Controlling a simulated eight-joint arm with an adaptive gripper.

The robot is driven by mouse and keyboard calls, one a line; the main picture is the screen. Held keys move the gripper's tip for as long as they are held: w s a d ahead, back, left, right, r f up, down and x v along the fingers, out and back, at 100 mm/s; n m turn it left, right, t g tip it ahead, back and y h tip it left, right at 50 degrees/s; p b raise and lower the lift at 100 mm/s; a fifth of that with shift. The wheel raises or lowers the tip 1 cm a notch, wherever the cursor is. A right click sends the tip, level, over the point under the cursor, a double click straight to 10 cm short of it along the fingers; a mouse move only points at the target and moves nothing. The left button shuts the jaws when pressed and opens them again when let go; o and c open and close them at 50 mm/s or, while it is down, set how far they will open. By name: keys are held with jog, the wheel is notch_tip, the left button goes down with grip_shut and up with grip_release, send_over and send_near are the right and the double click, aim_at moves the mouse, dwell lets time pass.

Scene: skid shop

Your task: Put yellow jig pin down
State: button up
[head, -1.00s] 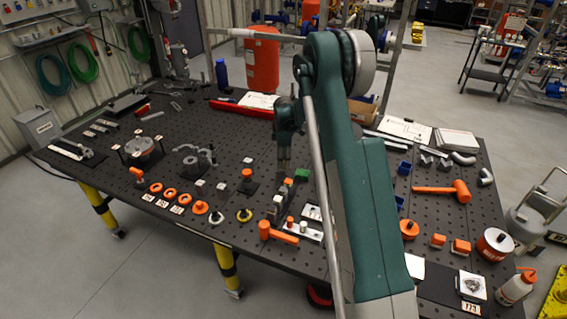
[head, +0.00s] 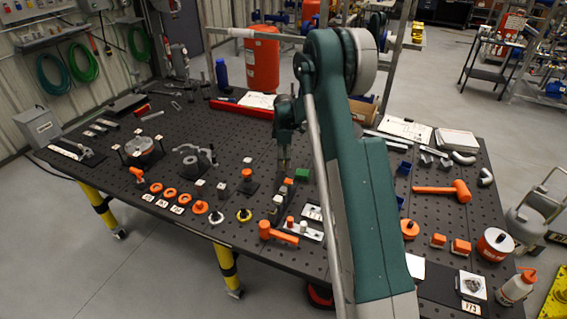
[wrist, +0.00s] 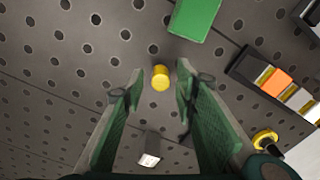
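The yellow jig pin (wrist: 160,78) shows in the wrist view as a short yellow cylinder between the tips of my gripper (wrist: 158,88). Gaps show on both sides of the pin, so the fingers are open and apart from it. The pin appears to be at the dark perforated table top (wrist: 80,65); I cannot tell whether it sits in a hole. In the head view my gripper (head: 284,160) points down over the table's middle, and I cannot make out the pin there.
A green block (wrist: 194,18) lies just beyond the pin and also shows in the head view (head: 302,175). A rack with orange, white and yellow pieces (wrist: 277,82) is to the right. A small pale-topped block (wrist: 150,150) stands between the fingers' near parts.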

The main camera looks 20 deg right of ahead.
notch_tip(320, 180, up, 11)
jog(key=shift+b, duration=0.35)
jog(key=shift+r, duration=0.1)
dwell(0.6)
jog(key=s+a+r+m+t, duration=0.2)
jog(key=s+a+r+m, duration=0.3)
jog(key=s+r, duration=0.65)
jog(key=s+a+r+m+t, duration=0.15)
jog(key=s+a+r, duration=0.45)
jog(key=s+r, duration=0.6)
jog(key=s+a+f+m+t, duration=0.1)
jog(key=s+a+m, duration=0.1)
jog(key=s, duration=0.7)
jog(key=s+a+f+m+t, duration=0.1)
jog(key=s+a+f+m, duration=0.1)
jog(key=s, duration=0.8)
jog(key=s+a+f+m+t, duration=0.1)
jog(key=s+m, duration=0.3)
jog(key=s, duration=0.6)
jog(key=shift+s+a+f+t, duration=0.25)
jog(key=shift+a+f+t, duration=0.15)
jog(key=shift+a, duration=0.5)
